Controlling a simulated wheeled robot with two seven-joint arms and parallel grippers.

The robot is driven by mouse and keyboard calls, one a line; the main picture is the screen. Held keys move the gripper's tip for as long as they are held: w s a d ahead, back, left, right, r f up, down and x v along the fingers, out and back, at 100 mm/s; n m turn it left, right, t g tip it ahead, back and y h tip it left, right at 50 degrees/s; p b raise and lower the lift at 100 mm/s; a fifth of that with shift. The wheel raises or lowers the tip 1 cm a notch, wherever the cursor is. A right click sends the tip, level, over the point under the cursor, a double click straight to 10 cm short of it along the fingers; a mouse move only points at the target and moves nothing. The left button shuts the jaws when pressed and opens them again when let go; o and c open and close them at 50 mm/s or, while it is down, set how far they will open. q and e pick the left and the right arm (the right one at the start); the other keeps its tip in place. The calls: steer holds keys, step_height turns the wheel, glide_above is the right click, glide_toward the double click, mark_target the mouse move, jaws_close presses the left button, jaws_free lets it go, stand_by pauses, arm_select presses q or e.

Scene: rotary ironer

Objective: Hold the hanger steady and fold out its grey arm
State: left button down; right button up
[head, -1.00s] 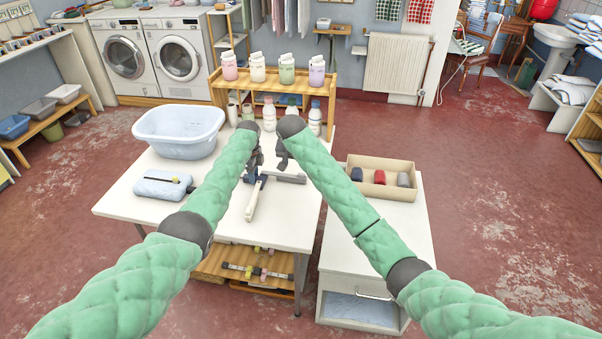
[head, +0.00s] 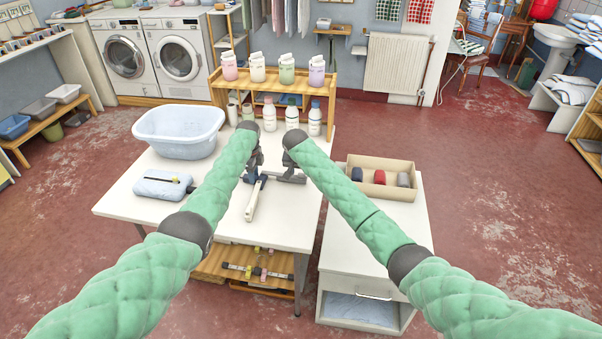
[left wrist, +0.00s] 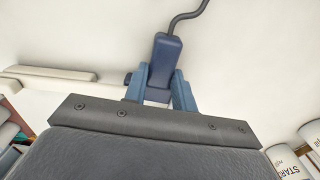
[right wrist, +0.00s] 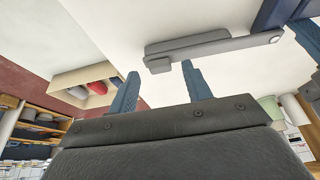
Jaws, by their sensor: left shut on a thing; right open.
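The hanger's dark blue hub (left wrist: 165,62), with a dark curved hook, is gripped between the blue fingers of my left gripper (left wrist: 160,90). Its white arm (head: 254,203) points toward the front of the table; it also shows in the left wrist view (left wrist: 50,76). In the head view my wrists partly hide the hub.
A blue-white basin (head: 178,133) and a pale blue pad (head: 163,185) are on the white table (head: 125,200). A bottle shelf (head: 272,88) stands behind. A cardboard tray (head: 399,191) with rolled items sits on the cabinet to the right. The table's front is mostly clear.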

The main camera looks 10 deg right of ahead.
steer(key=shift+w+f, duration=0.25)
steer(key=shift+f, duration=0.4)
steer(key=shift+c, duration=0.4)
jaws_close()
steer(key=shift+d, duration=0.1)
steer(key=shift+w, duration=0.1)
